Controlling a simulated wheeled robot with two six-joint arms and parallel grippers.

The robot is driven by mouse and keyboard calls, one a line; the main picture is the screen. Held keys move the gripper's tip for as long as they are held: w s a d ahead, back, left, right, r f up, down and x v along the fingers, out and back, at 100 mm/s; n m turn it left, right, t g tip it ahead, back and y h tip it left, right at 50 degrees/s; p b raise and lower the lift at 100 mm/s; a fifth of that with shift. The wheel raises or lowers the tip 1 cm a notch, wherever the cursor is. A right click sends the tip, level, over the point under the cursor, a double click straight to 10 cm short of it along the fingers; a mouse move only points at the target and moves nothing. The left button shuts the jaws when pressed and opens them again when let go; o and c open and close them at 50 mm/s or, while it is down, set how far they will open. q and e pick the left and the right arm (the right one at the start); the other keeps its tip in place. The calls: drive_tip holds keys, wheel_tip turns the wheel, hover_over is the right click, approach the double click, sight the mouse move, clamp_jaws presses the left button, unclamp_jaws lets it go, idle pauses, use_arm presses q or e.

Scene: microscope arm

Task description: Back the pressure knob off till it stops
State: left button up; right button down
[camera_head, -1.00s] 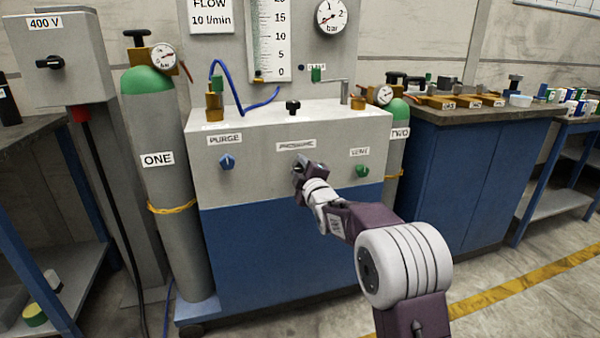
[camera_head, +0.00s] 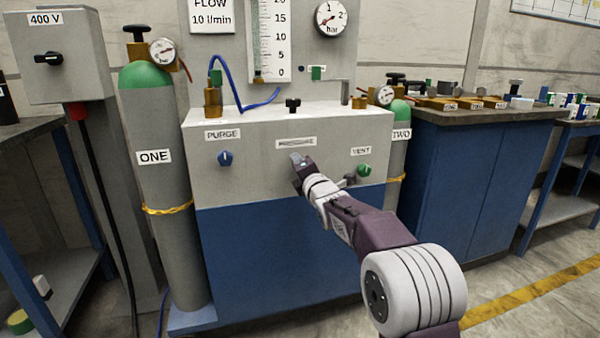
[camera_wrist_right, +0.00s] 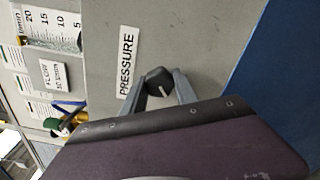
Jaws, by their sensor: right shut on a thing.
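The pressure knob (camera_wrist_right: 158,80) is a small dark knob on the grey panel, beside the PRESSURE label (camera_wrist_right: 126,62) in the right wrist view. My right gripper (camera_wrist_right: 161,84) has a finger on each side of the knob and is shut on it. In the head view my right gripper (camera_head: 299,164) is at the panel front under the pressure label (camera_head: 296,143), and hides the knob there. My left gripper is not in view.
A blue PURGE knob (camera_head: 225,158) sits left of my gripper and a green VENT knob (camera_head: 364,170) close to its right. Gas cylinder ONE (camera_head: 165,190) stands left of the cabinet (camera_head: 260,250). A bar gauge (camera_head: 331,19) is above.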

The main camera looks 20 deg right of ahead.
drive_tip(key=shift+f+n+b, duration=0.1)
drive_tip(key=shift+n+b, duration=0.2)
drive_tip(key=shift+n, duration=0.2)
drive_tip(key=c, duration=0.9)
unclamp_jaws()
drive_tip(key=shift+c, duration=0.2)
drive_tip(key=s+p, duration=0.2)
drive_tip(key=s, duration=0.7)
drive_tip(key=shift+d, duration=0.1)
